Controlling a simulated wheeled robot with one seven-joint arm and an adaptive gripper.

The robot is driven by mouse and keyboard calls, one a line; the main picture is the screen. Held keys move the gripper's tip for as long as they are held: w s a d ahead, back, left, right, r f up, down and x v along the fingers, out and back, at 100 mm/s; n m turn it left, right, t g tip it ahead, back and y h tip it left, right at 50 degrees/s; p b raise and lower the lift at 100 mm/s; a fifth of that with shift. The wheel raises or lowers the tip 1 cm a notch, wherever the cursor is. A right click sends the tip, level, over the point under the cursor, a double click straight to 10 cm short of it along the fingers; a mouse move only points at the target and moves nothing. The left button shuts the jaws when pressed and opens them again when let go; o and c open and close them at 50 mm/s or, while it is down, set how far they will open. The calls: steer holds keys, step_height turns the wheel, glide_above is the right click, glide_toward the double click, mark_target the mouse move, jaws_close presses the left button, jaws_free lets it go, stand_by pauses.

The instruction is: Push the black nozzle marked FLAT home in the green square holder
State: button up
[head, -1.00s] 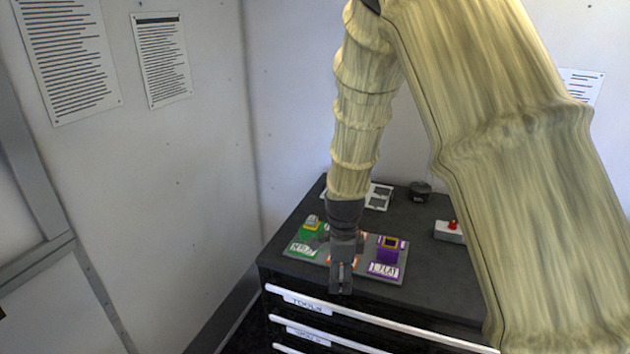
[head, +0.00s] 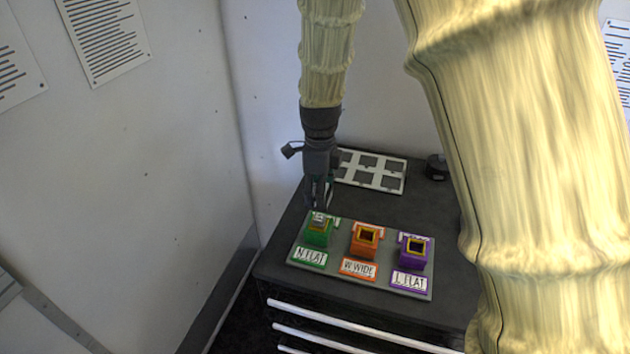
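The green square holder (head: 317,239) is the leftmost of three on a grey board. It has a yellowish rim and a label reading N.FLAT (head: 310,257). A small greyish piece (head: 319,217) sits in its top and stands above the rim. It appears to be the nozzle, but its marking is too small to read and its depth cannot be told. My gripper (head: 319,206) points down just above and behind the green holder, close to the piece. Whether the fingertips touch the piece, or have anything between them, I cannot tell.
The orange holder (head: 364,243) and purple holder (head: 413,253) beside it show dark, empty openings. A white tray with dark squares (head: 340,175) lies behind on the black cabinet top. A black round object (head: 436,167) stands at the back right. A wall is close on the left.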

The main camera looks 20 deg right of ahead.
mark_target(319, 218)
steer(key=shift+s+f+b, duration=0.2)
steer(key=shift+s+b, duration=0.1)
steer(key=shift+s, duration=0.05)
steer(key=shift+w+d+f+b, duration=0.1)
steer(key=shift+w+f+b, duration=0.05)
steer(key=shift+f+b, duration=0.35)
steer(key=shift+w+f+b, duration=0.1)
steer(key=shift+f+b, duration=0.3)
steer(key=shift+f, duration=0.2)
steer(key=shift+s+f+b, duration=0.2)
steer(key=shift+f+b, duration=0.6)
steer(key=shift+b, duration=0.05)
steer(key=shift+w+f, duration=0.1)
steer(key=shift+f, duration=1.6)
steer(key=shift+f, duration=0.2)
steer(key=o, duration=1.5)
steer(key=shift+c, duration=0.2)
